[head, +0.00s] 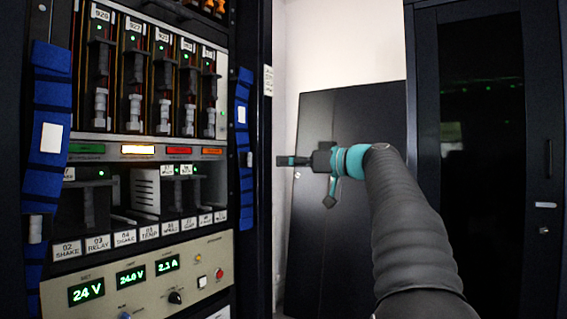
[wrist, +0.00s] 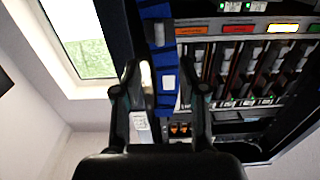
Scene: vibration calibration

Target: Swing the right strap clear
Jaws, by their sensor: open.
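The right strap (head: 243,150) is a blue band with dark stripes and a white patch. It hangs upright along the right edge of the equipment rack. In the wrist view the strap (wrist: 158,40) shows between the two fingers, its white patch near their tips. My gripper (head: 284,161) is to the right of the strap in the head view, pointing left at it, with a visible gap. In the wrist view my gripper (wrist: 166,82) is open with nothing held. A left strap (head: 50,130), also blue with a white patch, hangs along the rack's left side.
The rack holds several modules (head: 160,85), a row of coloured labels (head: 138,150) and a power panel (head: 140,285) with green readouts. A dark panel (head: 345,230) leans on the wall behind my arm. A dark cabinet (head: 490,130) stands at right. A window (wrist: 85,40) shows in the wrist view.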

